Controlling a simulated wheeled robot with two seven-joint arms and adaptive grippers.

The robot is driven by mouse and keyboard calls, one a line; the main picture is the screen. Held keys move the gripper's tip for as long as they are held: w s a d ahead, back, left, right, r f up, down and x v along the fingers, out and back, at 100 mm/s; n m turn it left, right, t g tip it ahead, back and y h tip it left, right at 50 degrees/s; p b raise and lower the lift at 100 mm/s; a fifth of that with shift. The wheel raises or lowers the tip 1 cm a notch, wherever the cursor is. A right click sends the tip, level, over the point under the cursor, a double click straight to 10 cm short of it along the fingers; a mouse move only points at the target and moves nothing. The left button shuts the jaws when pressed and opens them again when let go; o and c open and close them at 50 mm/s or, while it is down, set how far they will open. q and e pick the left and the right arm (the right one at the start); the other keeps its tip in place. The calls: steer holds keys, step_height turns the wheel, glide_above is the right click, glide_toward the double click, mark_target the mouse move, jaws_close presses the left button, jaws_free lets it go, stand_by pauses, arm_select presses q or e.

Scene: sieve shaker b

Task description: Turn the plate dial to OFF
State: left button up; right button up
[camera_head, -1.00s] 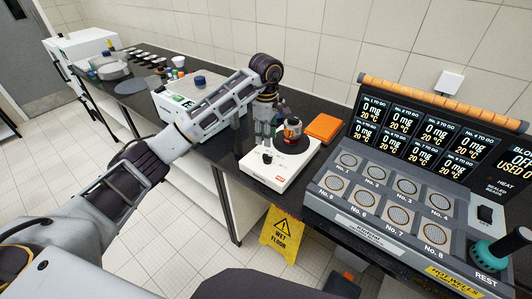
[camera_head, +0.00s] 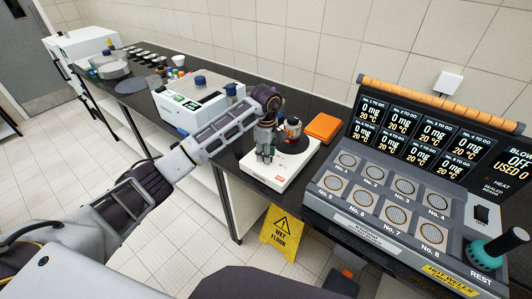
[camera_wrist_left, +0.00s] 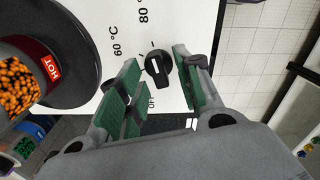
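The white hot plate (camera_head: 276,181) stands on the dark bench, with a round black heating disc (camera_head: 301,146). Its black plate dial (camera_wrist_left: 158,68) shows in the left wrist view, with 60 °C, 80 °C and OFF printed around it. I cannot tell for sure which mark the dial points at. My left gripper (camera_head: 265,154) is low over the front of the hot plate and hides the dial in the head view. In the left wrist view its green-padded fingers (camera_wrist_left: 158,88) are open, one on each side of the dial, with gaps visible. My right gripper is not in view.
A jar of orange pieces with a red HOT label (camera_wrist_left: 28,75) stands on the disc, close to my left gripper. An orange pad (camera_head: 323,127) lies behind the plate. A large console (camera_head: 395,205) is at the right. A white instrument (camera_head: 190,103) is at the left.

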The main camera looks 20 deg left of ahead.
arm_select(q)
steer(key=shift+c, duration=0.4)
jaws_close()
